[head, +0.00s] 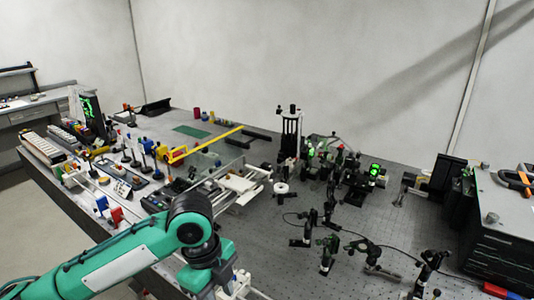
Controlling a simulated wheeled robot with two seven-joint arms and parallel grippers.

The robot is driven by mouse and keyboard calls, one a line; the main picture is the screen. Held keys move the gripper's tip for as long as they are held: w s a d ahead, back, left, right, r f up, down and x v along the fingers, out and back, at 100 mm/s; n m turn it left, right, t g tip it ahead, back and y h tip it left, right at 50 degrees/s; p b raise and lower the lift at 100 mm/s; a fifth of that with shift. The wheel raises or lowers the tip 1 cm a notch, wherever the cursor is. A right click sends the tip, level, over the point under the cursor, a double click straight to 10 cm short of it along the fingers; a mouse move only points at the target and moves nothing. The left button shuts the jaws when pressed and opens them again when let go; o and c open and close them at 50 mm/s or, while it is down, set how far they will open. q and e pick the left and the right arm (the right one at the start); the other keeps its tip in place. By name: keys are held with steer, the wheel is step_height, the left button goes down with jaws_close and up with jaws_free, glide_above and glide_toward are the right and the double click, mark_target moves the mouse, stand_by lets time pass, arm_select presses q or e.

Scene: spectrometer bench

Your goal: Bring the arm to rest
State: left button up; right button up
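My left arm (130,257), teal with black joints, comes in from the lower left and reaches over the front edge of the bench (285,240). It bends at a black joint (190,225) and runs down toward the bottom of the head view. I cannot make out its gripper; the end of the arm is hidden or below the picture. White parts show at the bottom edge beside the arm, and I cannot tell what they belong to. My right arm and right gripper are not in view.
Black optical mounts (326,252) stand close to the arm's right. A white stage (238,184) lies behind the black joint. Small coloured parts and trays fill the left of the bench. A dark instrument box (498,235) stands at the right. Some perforated bench top between the mounts is bare.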

arm_select(q)
steer(key=s+d+f+n+t+h, duration=0.35)
steer(key=s+f+n, duration=0.25)
steer(key=f+n, duration=0.4)
steer(key=s+a+f+n+y, duration=0.2)
steer(key=s+a+f+n, duration=0.4)
steer(key=a, duration=0.2)
steer(key=s+a+f+n+y, duration=0.3)
steer(key=s+a+f+n, duration=0.3)
steer(key=a, duration=0.3)
step_height(320, 180, down, 31)
steer(key=s, duration=0.2)
steer(key=s+a+f+g, duration=0.2)
steer(key=s+a+f, duration=0.1)
steer(key=s+f, duration=1.5)
steer(key=shift+s+a+f, duration=0.15)
steer(key=shift+s+f, duration=0.25)
steer(key=shift+f, duration=0.1)
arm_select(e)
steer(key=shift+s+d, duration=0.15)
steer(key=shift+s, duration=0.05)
